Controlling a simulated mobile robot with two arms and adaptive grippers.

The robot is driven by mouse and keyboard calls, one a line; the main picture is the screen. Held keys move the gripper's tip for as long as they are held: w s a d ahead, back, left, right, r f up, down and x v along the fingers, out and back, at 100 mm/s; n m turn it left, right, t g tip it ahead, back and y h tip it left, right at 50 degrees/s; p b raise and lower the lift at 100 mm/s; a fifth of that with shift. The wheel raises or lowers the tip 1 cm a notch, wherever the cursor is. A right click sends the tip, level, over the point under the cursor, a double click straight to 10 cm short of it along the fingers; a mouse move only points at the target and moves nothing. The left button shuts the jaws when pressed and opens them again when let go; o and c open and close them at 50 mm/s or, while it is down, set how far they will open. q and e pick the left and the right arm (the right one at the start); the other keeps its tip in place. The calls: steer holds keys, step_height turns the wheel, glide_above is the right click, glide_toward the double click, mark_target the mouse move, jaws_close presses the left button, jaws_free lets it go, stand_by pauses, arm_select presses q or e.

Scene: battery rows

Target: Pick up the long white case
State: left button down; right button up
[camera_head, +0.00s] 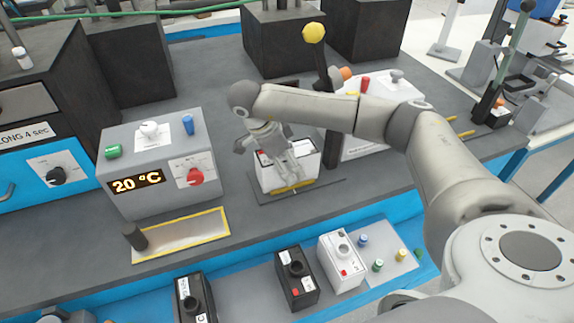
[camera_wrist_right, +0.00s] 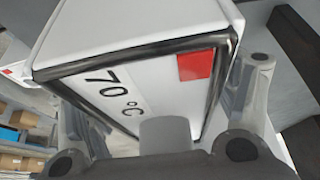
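The white case (camera_head: 306,169) stands on the grey bench in the head view, with a dark-framed panel and a red mark. Its white body (camera_wrist_right: 130,30) fills much of the right wrist view, with a "70 °C" label and a red square on the panel. My right gripper (camera_head: 285,165) is over the case and hides part of it. In the wrist view its fingers stand wide apart at either side of the case; firm contact does not show. My left gripper is not in view.
A grey box reading "20 °C" (camera_head: 155,203) stands left of the case. A white box with knobs (camera_head: 372,140) and a dark lever with a yellow knob (camera_head: 313,33) stand close behind and right. A yellow-framed tray (camera_head: 190,235) lies front left. Black blocks stand behind.

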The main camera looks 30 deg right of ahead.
steer(key=c, duration=0.9)
steer(key=shift+c, duration=0.5)
steer(key=shift+r, duration=0.1)
